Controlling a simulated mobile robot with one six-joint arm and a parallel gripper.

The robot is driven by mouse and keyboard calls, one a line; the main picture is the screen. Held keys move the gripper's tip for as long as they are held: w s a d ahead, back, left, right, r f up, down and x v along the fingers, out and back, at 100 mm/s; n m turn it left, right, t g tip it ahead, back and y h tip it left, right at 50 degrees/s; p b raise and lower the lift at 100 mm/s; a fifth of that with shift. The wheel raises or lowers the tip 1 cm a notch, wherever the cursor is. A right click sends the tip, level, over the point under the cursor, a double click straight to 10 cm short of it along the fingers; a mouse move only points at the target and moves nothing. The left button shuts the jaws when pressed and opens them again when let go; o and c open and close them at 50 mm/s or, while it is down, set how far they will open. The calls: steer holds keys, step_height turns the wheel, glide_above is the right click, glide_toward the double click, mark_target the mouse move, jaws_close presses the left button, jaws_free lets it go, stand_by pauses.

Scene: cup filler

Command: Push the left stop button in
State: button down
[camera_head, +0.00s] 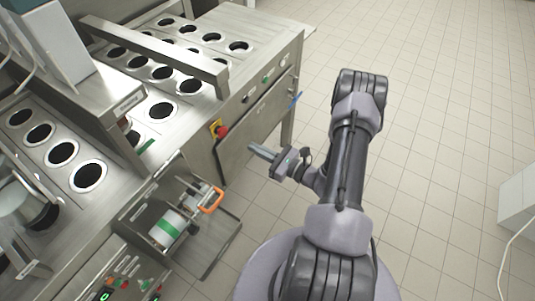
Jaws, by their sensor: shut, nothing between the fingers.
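A red stop button (222,132) on a yellow backing is mounted on the front corner of the steel cup-filling machine. I cannot tell from here whether it is pressed in. It is the only large stop button that shows clearly. My gripper (253,149) is shut and empty. Its fingertips point left towards the machine front, a little right of and below the red button in the picture. A gap shows between the fingertips and the button.
The steel machine (265,50) has several round cup holes. A lower tray holds a green-and-white cylinder (168,229) and an orange handle (212,201). A control panel (120,284) with small buttons is at bottom left. The tiled floor (440,130) on the right is mostly clear.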

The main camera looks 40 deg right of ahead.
steer(key=v, duration=0.4)
steer(key=shift+s+r, duration=0.1)
steer(key=s+a+r+n+g+y, duration=0.3)
steer(key=a+r+n+g+y, duration=0.3)
steer(key=a+r+n+g, duration=1.2)
steer(key=s+a+r+n+t+h+b, duration=0.2)
steer(key=s+a+r+n+t+h, duration=0.2)
steer(key=s+r+n+h, duration=0.5)
steer(key=s+t+h, duration=0.1)
steer(key=s+t, duration=0.1)
steer(key=shift+s+a+n+t, duration=0.25)
steer(key=shift+s+n+t, duration=0.05)
steer(key=shift+s+t, duration=0.1)
